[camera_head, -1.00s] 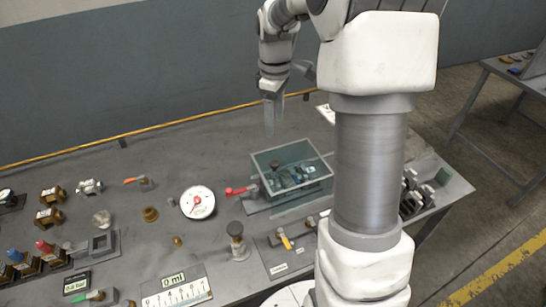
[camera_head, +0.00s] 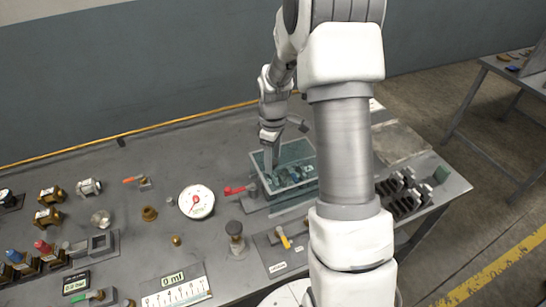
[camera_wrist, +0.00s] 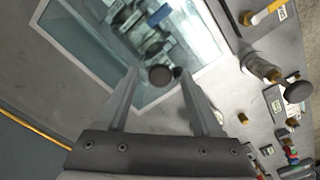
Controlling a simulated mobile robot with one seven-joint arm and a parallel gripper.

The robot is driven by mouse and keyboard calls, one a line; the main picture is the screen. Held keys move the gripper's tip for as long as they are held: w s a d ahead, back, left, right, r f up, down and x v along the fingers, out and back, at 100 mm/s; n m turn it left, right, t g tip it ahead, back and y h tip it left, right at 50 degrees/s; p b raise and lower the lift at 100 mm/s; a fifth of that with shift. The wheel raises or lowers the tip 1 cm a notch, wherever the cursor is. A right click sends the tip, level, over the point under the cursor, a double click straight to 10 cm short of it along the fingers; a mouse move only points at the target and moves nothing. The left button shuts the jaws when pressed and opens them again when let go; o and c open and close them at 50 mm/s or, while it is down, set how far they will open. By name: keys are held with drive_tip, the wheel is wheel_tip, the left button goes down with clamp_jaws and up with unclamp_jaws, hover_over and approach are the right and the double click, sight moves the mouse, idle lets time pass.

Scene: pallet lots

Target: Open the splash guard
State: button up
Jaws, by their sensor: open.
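The splash guard (camera_head: 299,153) is a clear, teal-tinted cover with a pale frame, lying shut over a grey box on the bench. Parts show through it in the wrist view, where its frame (camera_wrist: 207,74) fills the upper middle. A dark round knob (camera_wrist: 160,75) shows between my fingers, by the guard's edge. My gripper (camera_head: 268,166) points down at the guard's left side. In the wrist view my gripper (camera_wrist: 155,85) is open, one finger on either side of the knob; I cannot tell whether they touch it.
A red-handled valve (camera_head: 240,189) sits just left of the guard. A dial gauge (camera_head: 196,201), a dark-knobbed post (camera_head: 235,236) and a yellow-handled lever (camera_head: 283,237) stand nearby. Black connectors (camera_head: 402,191) lie to the right.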

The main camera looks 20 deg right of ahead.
clamp_jaws()
idle(1.4)
